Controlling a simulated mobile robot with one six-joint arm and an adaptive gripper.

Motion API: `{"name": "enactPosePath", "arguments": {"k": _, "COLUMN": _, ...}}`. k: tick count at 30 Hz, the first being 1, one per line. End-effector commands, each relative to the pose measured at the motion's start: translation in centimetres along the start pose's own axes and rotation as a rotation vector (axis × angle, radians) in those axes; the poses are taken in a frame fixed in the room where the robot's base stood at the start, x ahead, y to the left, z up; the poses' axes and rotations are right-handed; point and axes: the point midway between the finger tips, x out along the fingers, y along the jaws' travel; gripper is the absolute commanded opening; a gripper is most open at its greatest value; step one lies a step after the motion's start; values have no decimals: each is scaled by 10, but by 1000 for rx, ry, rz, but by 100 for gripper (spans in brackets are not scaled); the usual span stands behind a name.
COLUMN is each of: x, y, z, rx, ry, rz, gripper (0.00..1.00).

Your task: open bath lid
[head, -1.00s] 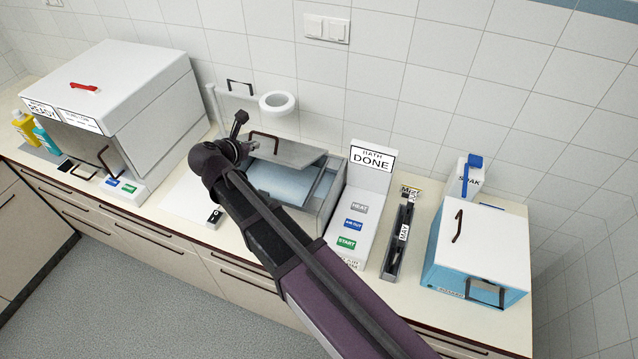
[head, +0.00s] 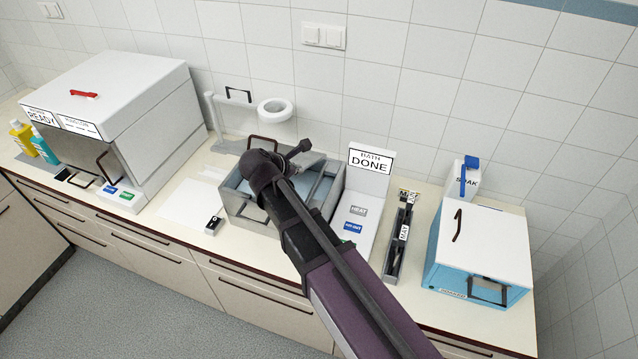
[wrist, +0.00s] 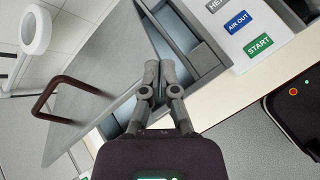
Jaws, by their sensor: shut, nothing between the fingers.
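The bath (head: 250,216) is a grey open-topped box on the counter, with a pale blue inside showing at its left and right. Its grey lid (wrist: 95,75) is raised at a tilt. The lid's dark brown handle (head: 262,138) shows behind my arm, and it also shows in the wrist view (wrist: 42,97). My gripper (head: 302,147) is over the bath, shut and empty. In the wrist view my fingertips (wrist: 160,70) are beside the lid's edge, over the bath opening; whether they touch the lid I cannot tell. My arm hides much of the lid and bath in the head view.
A white ring (head: 276,110) on a post stands behind. A white oven-like box (head: 120,85) is left, a blue box (head: 480,250) right.

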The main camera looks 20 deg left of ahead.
Motion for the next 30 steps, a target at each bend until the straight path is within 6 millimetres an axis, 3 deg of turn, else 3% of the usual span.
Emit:
{"name": "enactPosePath", "arguments": {"k": 12, "x": 37, "y": -39, "z": 21, "rx": 193, "ry": 27, "rz": -93, "gripper": 0}}
{"name": "enactPosePath", "arguments": {"k": 30, "x": 43, "y": -46, "z": 26, "rx": 239, "ry": 34, "rz": -113, "gripper": 0}}
